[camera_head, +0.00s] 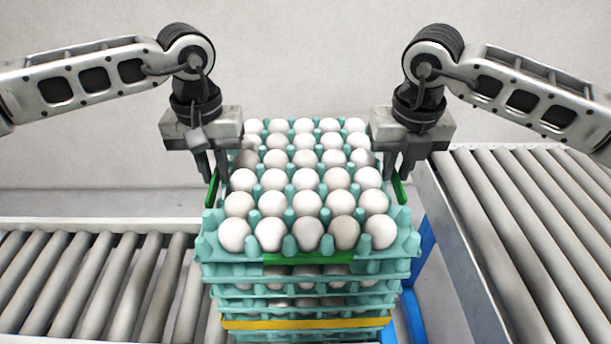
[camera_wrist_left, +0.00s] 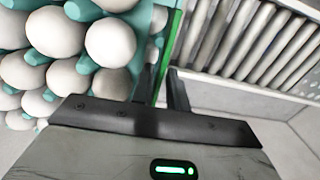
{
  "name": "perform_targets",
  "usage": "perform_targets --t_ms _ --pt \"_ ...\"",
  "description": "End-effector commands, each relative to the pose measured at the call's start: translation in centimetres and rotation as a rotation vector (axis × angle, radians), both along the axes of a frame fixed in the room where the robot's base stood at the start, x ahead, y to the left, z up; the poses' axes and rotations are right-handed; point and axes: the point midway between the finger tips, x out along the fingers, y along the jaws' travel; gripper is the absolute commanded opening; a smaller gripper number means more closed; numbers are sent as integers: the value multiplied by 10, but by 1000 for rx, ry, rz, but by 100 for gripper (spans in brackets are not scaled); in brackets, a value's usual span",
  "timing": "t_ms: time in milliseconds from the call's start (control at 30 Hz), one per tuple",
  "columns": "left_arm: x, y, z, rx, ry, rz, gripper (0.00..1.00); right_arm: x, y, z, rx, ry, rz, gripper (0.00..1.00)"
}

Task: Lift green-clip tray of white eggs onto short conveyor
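The top teal tray (camera_head: 210,243) is full of white eggs and sits on a stack of similar trays. It has a green clip at its front (camera_head: 308,259), one on its left side (camera_head: 212,188) and one on its right (camera_head: 399,189). My left gripper (camera_head: 213,168) is at the left clip, fingers pointing down and apart. In the left wrist view, the clip (camera_wrist_left: 168,55) runs between the dark fingers (camera_wrist_left: 160,88); contact is unclear. My right gripper (camera_head: 397,168) is at the right clip, fingers apart. The lower tips of both grippers are partly hidden.
One roller conveyor (camera_head: 95,280) lies left of the stack and another (camera_head: 530,220) lies right; I cannot tell which is the short one. A yellow clip (camera_head: 305,323) marks a lower tray. Blue supports (camera_head: 428,245) stand beside the stack. Both conveyors look empty.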

Motion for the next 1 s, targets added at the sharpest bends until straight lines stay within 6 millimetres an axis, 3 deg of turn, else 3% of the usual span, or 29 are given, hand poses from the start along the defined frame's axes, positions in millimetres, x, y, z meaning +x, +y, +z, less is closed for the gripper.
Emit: perform_targets --t_ms 267,367,1000 --pt "0 0 -2 0 1 0 15 0 0 -2 0 0 0 15" --pt "0 0 -1 0 1 0 0 0 0 -1 0 0 0 0" --pt "0 0 -1 0 1 0 0 0 0 -1 0 0 0 0"
